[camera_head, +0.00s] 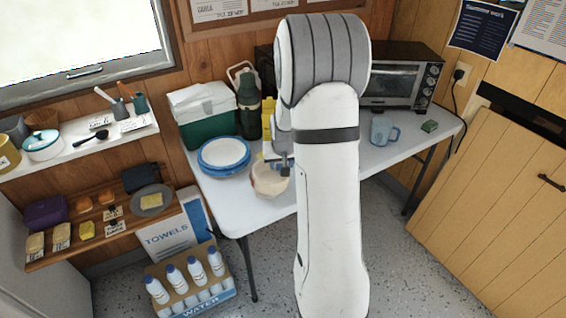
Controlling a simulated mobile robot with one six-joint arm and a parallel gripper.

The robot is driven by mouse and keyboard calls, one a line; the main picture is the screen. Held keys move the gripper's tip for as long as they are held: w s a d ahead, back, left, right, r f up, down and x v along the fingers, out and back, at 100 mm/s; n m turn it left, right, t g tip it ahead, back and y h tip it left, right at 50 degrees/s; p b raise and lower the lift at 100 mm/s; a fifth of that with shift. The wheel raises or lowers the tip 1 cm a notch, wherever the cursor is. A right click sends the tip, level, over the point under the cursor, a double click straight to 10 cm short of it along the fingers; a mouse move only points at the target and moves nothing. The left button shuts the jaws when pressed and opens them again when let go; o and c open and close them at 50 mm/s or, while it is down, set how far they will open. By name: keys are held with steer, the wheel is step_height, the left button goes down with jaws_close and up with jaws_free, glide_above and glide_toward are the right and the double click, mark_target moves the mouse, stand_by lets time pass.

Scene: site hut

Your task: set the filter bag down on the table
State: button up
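A pale beige, rounded thing (269,181), which may be the filter bag, is at the front of the white table (226,211), right of the blue-rimmed plates. My gripper (284,170) points down at its upper right edge and overlaps it in the picture. The fingers are small and partly hidden by my arm, so I cannot tell whether they are shut on it. I also cannot tell whether the beige thing rests on the table or hangs just above it.
Blue-rimmed plates (223,154), a green and white cooler (205,116), a dark green flask (248,105) and a yellow container (268,117) stand left. A toaster oven (399,80), blue mug (382,131) and green sponge (429,126) are right. My arm hides the table's middle.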

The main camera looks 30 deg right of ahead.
steer(key=shift+o, duration=0.9)
steer(key=shift+r, duration=0.2)
steer(key=v, duration=1.2)
steer(key=s+a+r+n, duration=0.2)
steer(key=s+a, duration=0.6)
steer(key=s, duration=0.3)
steer(key=s+a+r+n+g+y, duration=0.1)
steer(key=s+a+n, duration=0.1)
steer(key=s+a, duration=0.7)
steer(key=shift+s+r+g+y, duration=0.3)
steer(key=shift+s+r, duration=0.1)
steer(key=shift+s, duration=0.5)
